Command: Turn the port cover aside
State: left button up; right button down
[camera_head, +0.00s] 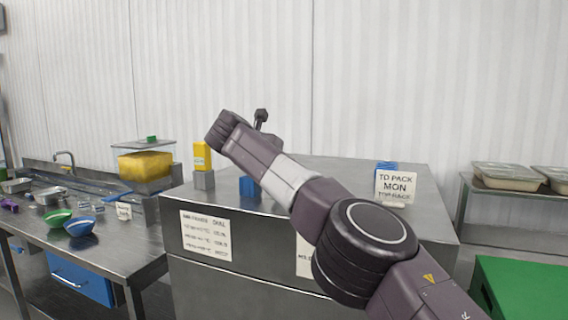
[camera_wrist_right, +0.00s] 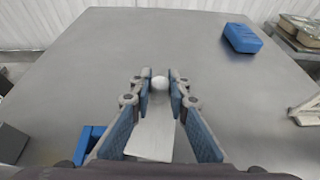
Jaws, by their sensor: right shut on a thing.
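My right gripper (camera_wrist_right: 160,95) is over the top of the steel cabinet (camera_wrist_right: 110,45). Its two blue-padded fingers are closed on a small pale round knob (camera_wrist_right: 160,82) at their tips. A light grey flat piece (camera_wrist_right: 152,138) shows between the fingers, nearer the wrist. It looks like the port cover with its knob, but the fingers hide its edges and any opening under it. In the head view my right arm reaches across the cabinet from the lower right, and its fingertips are hidden. My left gripper is in neither view.
A blue block (camera_wrist_right: 241,38) lies at the cabinet's far right, near a "TO PACK MON" sign (camera_head: 395,187). Another blue piece (camera_wrist_right: 88,142) is left of my gripper. A yellow box (camera_head: 202,156) stands at the cabinet's left. The middle of the top is clear.

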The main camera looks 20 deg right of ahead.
jog(key=c, duration=1.8)
grip_release()
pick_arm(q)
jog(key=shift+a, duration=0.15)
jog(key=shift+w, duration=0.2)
pick_arm(e)
jog(key=v, duration=1.2)
